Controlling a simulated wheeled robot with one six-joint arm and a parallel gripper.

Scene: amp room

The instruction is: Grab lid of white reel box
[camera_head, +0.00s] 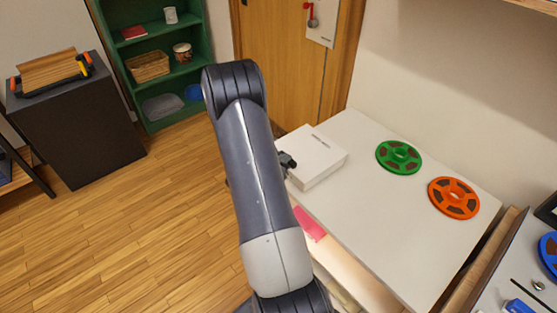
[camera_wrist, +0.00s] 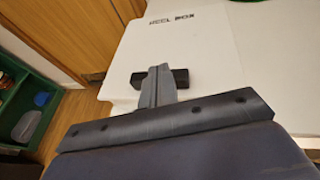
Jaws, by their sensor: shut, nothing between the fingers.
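The white reel box (camera_head: 318,158) sits on the left part of the white tabletop, beside the wooden door. Its pale lid appears closed, and I cannot make out the seam. My gripper (camera_head: 288,162) is at the left side of the box, partly hidden by my arm. In the wrist view my gripper (camera_wrist: 159,78) is shut and empty in front of the white surface. I cannot tell whether it touches the box.
A green reel (camera_head: 398,157) and an orange reel (camera_head: 453,198) lie on the white table (camera_head: 390,225), right of the box. A pink item (camera_head: 309,225) lies near its front edge. A green shelf (camera_head: 190,70) and dark cabinet (camera_head: 78,135) stand left. The wooden floor between is clear.

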